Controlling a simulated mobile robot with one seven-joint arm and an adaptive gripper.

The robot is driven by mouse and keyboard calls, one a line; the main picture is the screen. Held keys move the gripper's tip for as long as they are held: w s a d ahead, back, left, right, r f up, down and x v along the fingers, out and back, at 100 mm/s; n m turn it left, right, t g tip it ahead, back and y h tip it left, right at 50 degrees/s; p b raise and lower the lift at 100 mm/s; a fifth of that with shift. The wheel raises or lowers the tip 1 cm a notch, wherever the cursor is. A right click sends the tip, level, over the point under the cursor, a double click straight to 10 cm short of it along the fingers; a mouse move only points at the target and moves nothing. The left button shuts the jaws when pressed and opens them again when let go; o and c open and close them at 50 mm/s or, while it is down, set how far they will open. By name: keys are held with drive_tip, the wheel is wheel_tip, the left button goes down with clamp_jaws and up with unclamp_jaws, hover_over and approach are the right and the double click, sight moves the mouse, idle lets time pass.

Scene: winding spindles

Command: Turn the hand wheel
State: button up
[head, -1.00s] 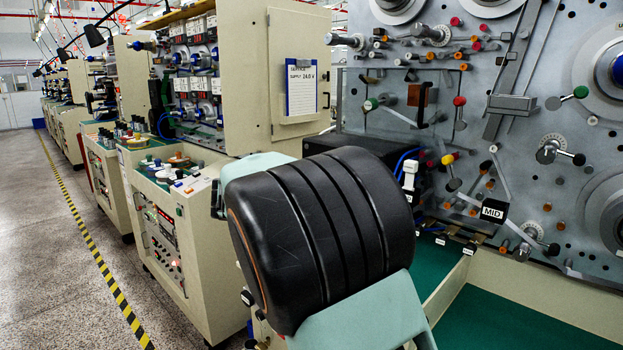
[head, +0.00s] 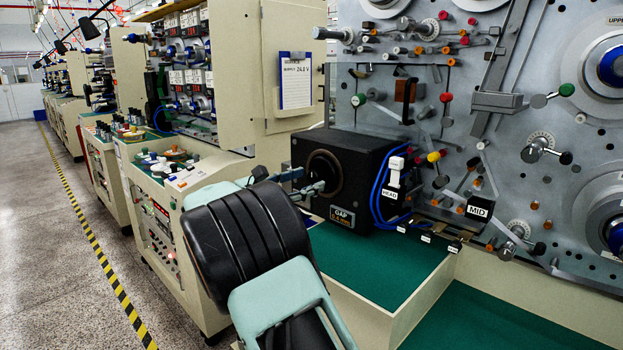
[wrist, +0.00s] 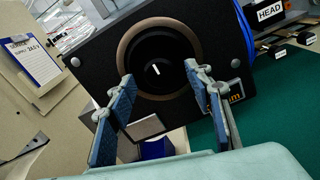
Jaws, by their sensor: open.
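The hand wheel appears to be the round black knob (wrist: 158,72) with a white mark and a brown ring, on the front of a black box (wrist: 100,75). In the head view the wheel (head: 322,174) is partly hidden by my gripper (head: 306,181). In the wrist view my gripper (wrist: 160,73) is open, one finger at each side of the knob's lower part. Nothing is between the fingers. I cannot tell whether the fingertips touch the box or wheel.
A green bench surface (head: 375,260) lies below. A grey panel with cranks (head: 500,150) stands at right.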

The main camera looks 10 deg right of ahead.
drive_tip(key=shift+x, duration=1.3)
drive_tip(key=c, duration=1.2)
